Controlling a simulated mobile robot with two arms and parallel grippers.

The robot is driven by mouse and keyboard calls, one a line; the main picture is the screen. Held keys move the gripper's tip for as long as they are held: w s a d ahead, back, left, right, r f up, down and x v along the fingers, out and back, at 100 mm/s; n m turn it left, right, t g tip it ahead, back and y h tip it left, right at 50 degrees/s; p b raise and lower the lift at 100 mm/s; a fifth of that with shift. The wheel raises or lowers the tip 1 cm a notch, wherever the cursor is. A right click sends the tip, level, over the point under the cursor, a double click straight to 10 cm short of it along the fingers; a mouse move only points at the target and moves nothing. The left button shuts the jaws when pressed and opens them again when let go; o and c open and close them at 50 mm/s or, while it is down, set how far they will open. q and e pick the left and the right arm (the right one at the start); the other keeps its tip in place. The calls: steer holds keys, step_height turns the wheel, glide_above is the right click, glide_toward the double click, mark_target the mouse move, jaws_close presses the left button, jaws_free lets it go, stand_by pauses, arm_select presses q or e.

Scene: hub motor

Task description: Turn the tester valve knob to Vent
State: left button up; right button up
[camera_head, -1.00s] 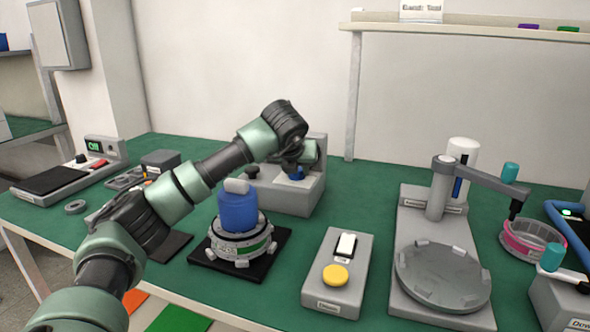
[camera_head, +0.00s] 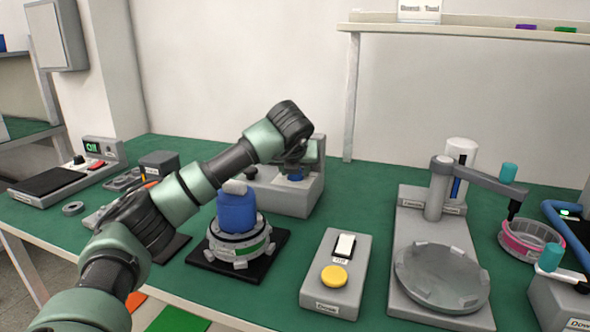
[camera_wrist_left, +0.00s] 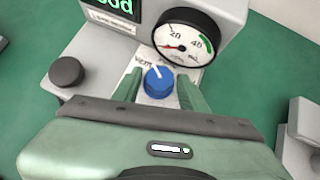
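The tester (camera_head: 290,200) is a grey box at the back middle of the bench. In the left wrist view its blue valve knob (camera_wrist_left: 158,83) has a white pointer line, angled up and slightly left toward the label that reads like Vent (camera_wrist_left: 145,62). My left gripper (camera_wrist_left: 158,90) is over the knob with one finger on each side. Thin gaps seem to show between fingers and knob, so it looks open. In the head view the knob (camera_head: 295,177) shows just under my gripper. My right gripper is not in view.
A round gauge (camera_wrist_left: 186,37) and a lit display (camera_wrist_left: 112,8) sit close to the knob. A dark round knob (camera_wrist_left: 66,72) is at left. A blue motor part (camera_head: 237,212) on a black mat stands in front of the tester. A yellow-button box (camera_head: 333,285) is to the right.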

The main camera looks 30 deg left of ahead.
arm_select(q)
steer(key=shift+s+d+r, duration=0.15)
steer(key=shift+s+r, duration=0.1)
steer(key=shift+r, duration=0.05)
steer(key=v, duration=0.6)
steer(key=shift+s+r, duration=0.1)
steer(key=shift+s+d+r, duration=0.15)
steer(key=shift+s+r, duration=0.05)
steer(key=shift+s, duration=0.05)
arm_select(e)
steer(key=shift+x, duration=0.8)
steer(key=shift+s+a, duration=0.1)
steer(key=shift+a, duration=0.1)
